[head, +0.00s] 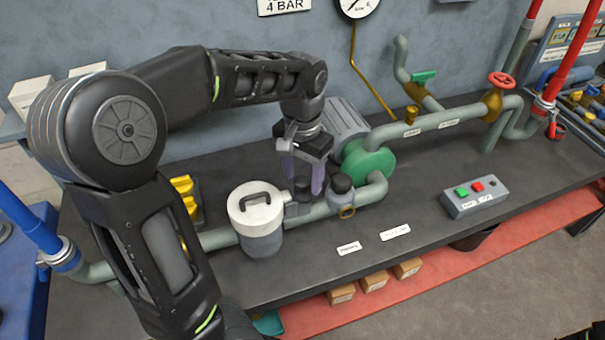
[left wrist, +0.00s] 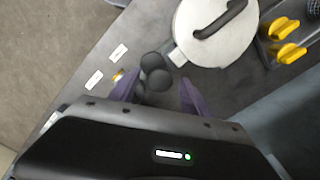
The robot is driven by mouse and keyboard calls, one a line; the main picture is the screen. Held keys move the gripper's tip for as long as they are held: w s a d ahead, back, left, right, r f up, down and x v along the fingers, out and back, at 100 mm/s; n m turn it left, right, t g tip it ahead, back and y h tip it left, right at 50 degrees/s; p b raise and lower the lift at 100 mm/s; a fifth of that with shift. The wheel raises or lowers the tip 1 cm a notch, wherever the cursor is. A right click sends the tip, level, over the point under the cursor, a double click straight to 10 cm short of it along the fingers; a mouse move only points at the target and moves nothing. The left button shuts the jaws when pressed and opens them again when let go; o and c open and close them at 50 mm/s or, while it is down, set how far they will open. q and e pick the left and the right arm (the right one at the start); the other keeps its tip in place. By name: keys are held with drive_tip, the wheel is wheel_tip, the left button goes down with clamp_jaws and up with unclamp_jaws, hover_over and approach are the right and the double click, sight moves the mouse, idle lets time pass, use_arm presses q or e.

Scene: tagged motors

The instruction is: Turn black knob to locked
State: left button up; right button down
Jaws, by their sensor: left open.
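A black round knob (head: 341,184) stands on the grey pipe just right of the white-lidded strainer pot, above a brass ring. In the left wrist view, two dark round shapes lie close together; the upper one (left wrist: 152,63) and the lower one (left wrist: 158,80) both show ahead of and between my fingers. I cannot tell for sure which is the knob. My left gripper (head: 303,178) is open with purple fingers pointing down, left of the knob in the head view. It also shows in the left wrist view (left wrist: 158,95). It holds nothing visible. Knob markings are too small to read.
The white-lidded pot (head: 258,212) with a black handle stands close by on the left. A green pump (head: 368,160) is behind the knob. Yellow handles (head: 187,190) stand further left. A button box (head: 474,196) is to the right. The bench front is mostly clear.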

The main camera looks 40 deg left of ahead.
use_arm(q)
drive_tip(key=shift+c, duration=0.6)
clamp_jaws()
drive_tip(key=shift+m, duration=0.4)
drive_tip(key=m, duration=0.2)
drive_tip(key=shift+m, duration=0.3)
drive_tip(key=m+b, duration=0.1)
drive_tip(key=m, duration=0.3)
drive_tip(key=shift+m, duration=0.3)
drive_tip(key=m, duration=0.4)
drive_tip(key=shift+m, duration=1.9)
